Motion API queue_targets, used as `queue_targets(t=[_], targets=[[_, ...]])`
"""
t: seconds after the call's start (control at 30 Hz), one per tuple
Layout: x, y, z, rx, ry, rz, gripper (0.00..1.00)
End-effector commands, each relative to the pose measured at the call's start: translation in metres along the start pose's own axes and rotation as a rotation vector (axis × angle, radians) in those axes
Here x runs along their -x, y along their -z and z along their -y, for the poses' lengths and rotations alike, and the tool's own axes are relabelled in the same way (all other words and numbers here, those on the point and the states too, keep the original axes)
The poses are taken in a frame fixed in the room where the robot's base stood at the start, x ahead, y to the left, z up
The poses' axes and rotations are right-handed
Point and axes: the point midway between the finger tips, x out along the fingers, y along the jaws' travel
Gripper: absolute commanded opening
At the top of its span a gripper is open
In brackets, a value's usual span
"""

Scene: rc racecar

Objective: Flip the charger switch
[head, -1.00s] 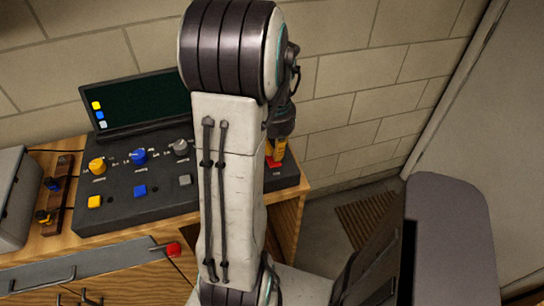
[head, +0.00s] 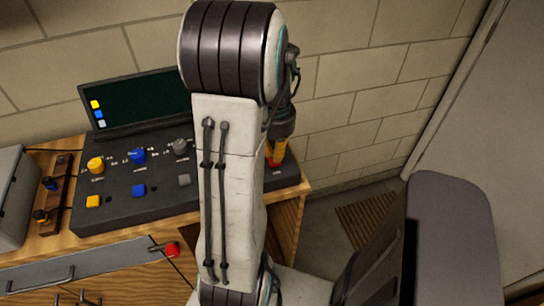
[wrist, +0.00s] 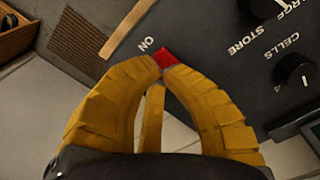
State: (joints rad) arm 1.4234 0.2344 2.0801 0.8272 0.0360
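The charger is a dark sloped console (head: 115,208) on a wooden bench. Its red switch (wrist: 166,57) shows in the wrist view beside the printed word "ON". My gripper (wrist: 161,69) has yellow fingers, with the tips drawn together right at the near edge of the switch. The tips cover part of the switch, and I cannot tell whether they press on it. In the head view my gripper (head: 276,161) points down at the right end of the console, partly behind my arm. The switch is not clearly visible there.
The console carries yellow, blue and grey knobs and square buttons, with a dark screen (head: 140,103) behind. Black knobs (wrist: 294,70) lie right of the switch in the wrist view. A brick wall (head: 345,100) stands close behind.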

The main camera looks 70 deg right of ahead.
Motion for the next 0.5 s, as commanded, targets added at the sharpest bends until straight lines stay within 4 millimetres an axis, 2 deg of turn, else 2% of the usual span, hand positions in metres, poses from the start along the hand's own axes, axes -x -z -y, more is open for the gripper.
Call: queue_targets(t=[0.5], targets=[[-0.0076,-0.0001,0.0000,0.000,0.000,0.000,0.00]])
